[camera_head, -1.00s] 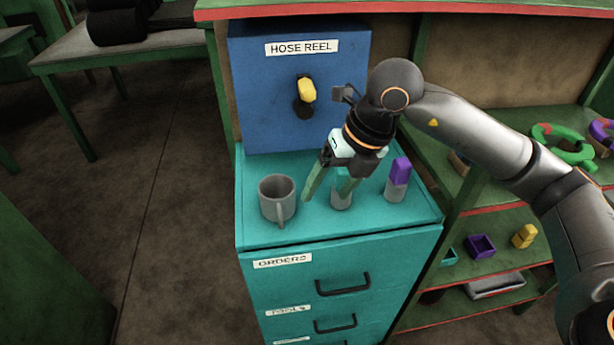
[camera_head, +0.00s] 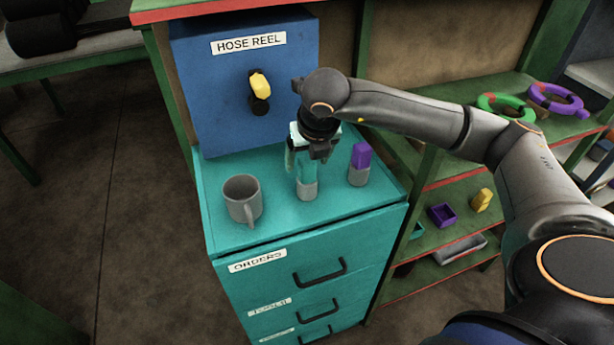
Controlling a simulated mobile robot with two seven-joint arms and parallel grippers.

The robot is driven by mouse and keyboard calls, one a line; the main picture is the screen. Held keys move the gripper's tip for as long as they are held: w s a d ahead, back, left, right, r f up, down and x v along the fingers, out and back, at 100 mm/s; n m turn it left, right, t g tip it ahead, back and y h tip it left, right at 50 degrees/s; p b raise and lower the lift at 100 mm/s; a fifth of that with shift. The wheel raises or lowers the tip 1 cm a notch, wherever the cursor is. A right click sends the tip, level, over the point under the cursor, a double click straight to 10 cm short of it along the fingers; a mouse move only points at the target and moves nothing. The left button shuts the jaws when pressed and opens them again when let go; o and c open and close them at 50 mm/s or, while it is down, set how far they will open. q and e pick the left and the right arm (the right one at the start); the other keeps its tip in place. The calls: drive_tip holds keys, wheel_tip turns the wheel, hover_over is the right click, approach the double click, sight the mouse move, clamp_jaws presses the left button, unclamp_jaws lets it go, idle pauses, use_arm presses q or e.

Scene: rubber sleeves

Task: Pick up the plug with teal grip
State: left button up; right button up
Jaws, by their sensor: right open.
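The plug with the teal grip (camera_head: 307,187) stands upright on the teal cabinet top, grey below and teal above. My right gripper (camera_head: 304,162) points down over it, open. One finger shows at the left of the teal grip; the other is hard to make out. I cannot tell whether the fingers touch the grip, whose upper end is partly hidden by the gripper. My left gripper is not in view.
A plug with a purple grip (camera_head: 360,163) stands close on the right. A grey mug (camera_head: 243,199) stands on the left. The blue hose reel box (camera_head: 215,95), with a yellow-gripped plug (camera_head: 260,86) on its face, rises behind. The cabinet's (camera_head: 245,242) front edge is clear.

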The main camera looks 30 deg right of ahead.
drive_tip(key=x, duration=0.3)
drive_tip(key=shift+a+f, duration=0.15)
drive_tip(key=shift+f, duration=0.05)
clamp_jaws()
idle(0.4)
